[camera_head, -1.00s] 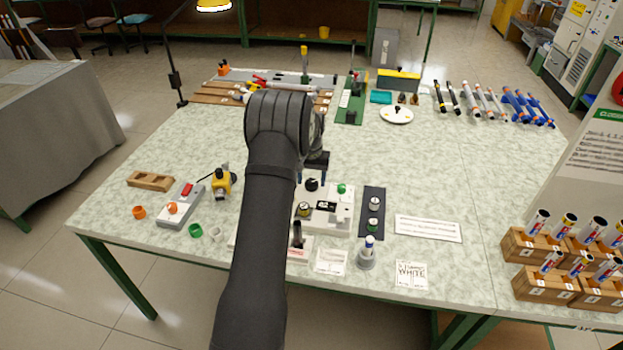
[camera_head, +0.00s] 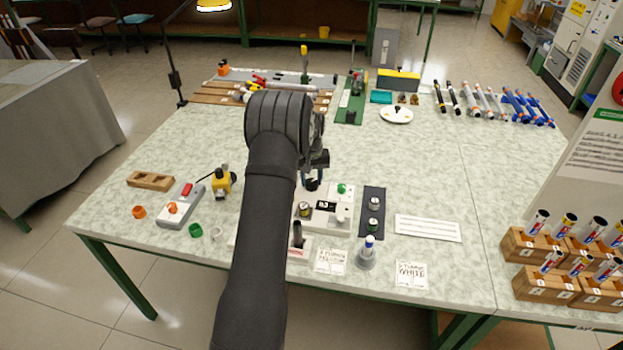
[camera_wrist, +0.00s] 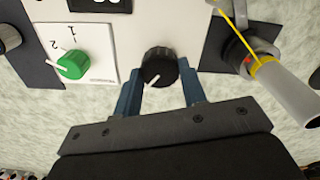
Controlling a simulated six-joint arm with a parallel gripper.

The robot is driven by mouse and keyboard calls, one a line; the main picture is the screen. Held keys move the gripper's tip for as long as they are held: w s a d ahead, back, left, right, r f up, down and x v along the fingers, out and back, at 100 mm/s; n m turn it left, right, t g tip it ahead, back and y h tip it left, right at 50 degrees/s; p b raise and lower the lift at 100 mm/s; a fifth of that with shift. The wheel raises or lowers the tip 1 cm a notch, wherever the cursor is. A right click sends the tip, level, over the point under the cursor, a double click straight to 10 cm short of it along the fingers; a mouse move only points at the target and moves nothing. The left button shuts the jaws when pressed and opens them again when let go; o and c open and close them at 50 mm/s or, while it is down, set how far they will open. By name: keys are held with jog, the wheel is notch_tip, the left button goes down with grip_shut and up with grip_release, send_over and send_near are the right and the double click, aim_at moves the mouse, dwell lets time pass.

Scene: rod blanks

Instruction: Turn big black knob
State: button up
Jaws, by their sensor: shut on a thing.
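The big black knob (camera_wrist: 159,68) sits on the white control box (camera_wrist: 185,22) and has a white pointer mark. In the wrist view, my gripper (camera_wrist: 160,82) has its blue fingers on either side of the knob, shut on it. In the head view the knob (camera_head: 312,184) is partly hidden by my gripper (camera_head: 313,172) and arm. A smaller green knob (camera_wrist: 71,65) on a plate marked 1 and 2 is to the left in the wrist view; it also shows in the head view (camera_head: 342,188).
A grey cylinder with a yellow band (camera_wrist: 275,80) is close to the right finger in the wrist view. A dark panel with knobs (camera_head: 373,212) lies right of the box. A marker in a grey holder (camera_head: 367,252) stands in front.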

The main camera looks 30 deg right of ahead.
aim_at(312, 182)
jog(key=shift+n, duration=0.4)
jog(key=shift+r, duration=0.1)
jog(key=o, duration=1)
notch_tip(312, 182, up, 17)
jog(key=shift+r, duration=0.2)
notch_tip(312, 182, down, 18)
jog(key=shift+r, duration=0.2)
